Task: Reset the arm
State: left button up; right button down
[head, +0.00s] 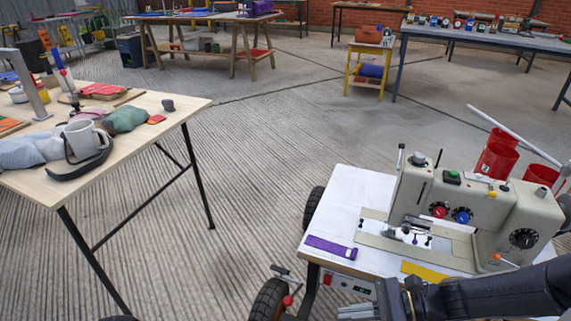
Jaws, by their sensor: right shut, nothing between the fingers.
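My right arm comes in from the right along the bottom edge, in front of the sewing machine cart. My right gripper (358,312) is at the bottom edge and partly cut off by the frame. It is shut and holds nothing. My left gripper is not in view.
A wheeled cart (345,195) carries a beige sewing machine (455,205), a purple strip (330,247) and a yellow piece (425,270). Red buckets (497,158) stand behind it. A wooden table (190,105) at left holds a mug (85,140) and cloth. The ribbed floor between is clear.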

jog(key=s+d+r+n+t+h, duration=0.4)
jog(key=s+d+r+n+h, duration=0.45)
jog(key=n, duration=0.75)
notch_tip(320, 180, up, 30)
jog(key=s+a+h+p, duration=0.1)
jog(key=h+p, duration=0.1)
jog(key=p, duration=2.7)
jog(key=shift+s+a+p, duration=0.2)
jog(key=shift+s+p, duration=0.1)
jog(key=shift+s, duration=0.05)
jog(key=shift+w+a, duration=0.1)
